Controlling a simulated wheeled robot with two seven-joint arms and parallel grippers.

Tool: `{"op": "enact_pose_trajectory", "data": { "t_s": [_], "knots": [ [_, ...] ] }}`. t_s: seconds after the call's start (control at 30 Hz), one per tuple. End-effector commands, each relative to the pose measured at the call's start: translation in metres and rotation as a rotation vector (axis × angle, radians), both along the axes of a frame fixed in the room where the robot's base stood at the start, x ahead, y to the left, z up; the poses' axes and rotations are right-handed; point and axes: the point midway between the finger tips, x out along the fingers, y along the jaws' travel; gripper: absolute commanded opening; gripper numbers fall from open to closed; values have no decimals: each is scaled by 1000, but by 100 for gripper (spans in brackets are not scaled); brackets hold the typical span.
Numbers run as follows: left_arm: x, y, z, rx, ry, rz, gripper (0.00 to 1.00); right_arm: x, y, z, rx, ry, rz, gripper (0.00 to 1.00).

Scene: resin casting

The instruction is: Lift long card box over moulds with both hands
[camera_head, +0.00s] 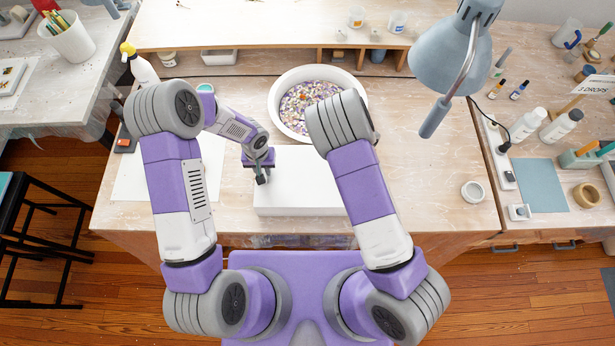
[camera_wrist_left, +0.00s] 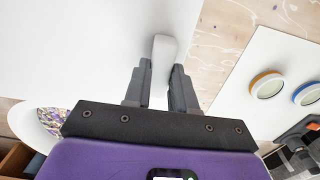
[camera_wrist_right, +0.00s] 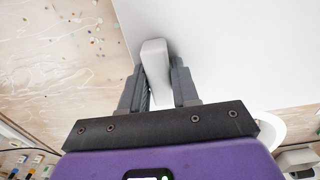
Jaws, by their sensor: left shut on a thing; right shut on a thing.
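The long white card box (camera_head: 300,196) lies in front of the bowl in the head view, its right end hidden behind my right arm. My left gripper (camera_head: 262,178) is at its left end. In the left wrist view, my left gripper (camera_wrist_left: 162,82) is shut on a pale grip piece (camera_wrist_left: 165,48) at the box. In the right wrist view, my right gripper (camera_wrist_right: 160,85) is shut on a similar pale piece (camera_wrist_right: 154,58) beside the box's white face (camera_wrist_right: 230,50). The head view hides the right gripper. I see no moulds under the box, and cannot tell its height above the table.
A white bowl of coloured chips (camera_head: 273,100) stands just behind the box. Two round rimmed pieces, orange (camera_wrist_left: 266,87) and blue (camera_wrist_left: 309,94), lie on a white sheet. A grey lamp (camera_head: 445,60) hangs at right. A small white ring (camera_head: 473,191) sits on the table.

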Motion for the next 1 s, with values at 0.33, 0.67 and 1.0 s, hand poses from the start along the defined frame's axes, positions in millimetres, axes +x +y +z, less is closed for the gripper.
{"op": "enact_pose_trajectory", "data": {
  "t_s": [0.33, 0.67, 1.0],
  "knots": [
    [0, 0, 1, 0, -1, 0, 0, 0, 0, 1, 0, 0, 0, 0],
    [0, 0, 12, 0, -1, 0, 0, 0, 0, 12, 0, 0, 0, 0],
    [0, 0, 33, 0, -1, 0, 0, 0, 0, 33, 0, 0, 0, 0]
  ]
}}
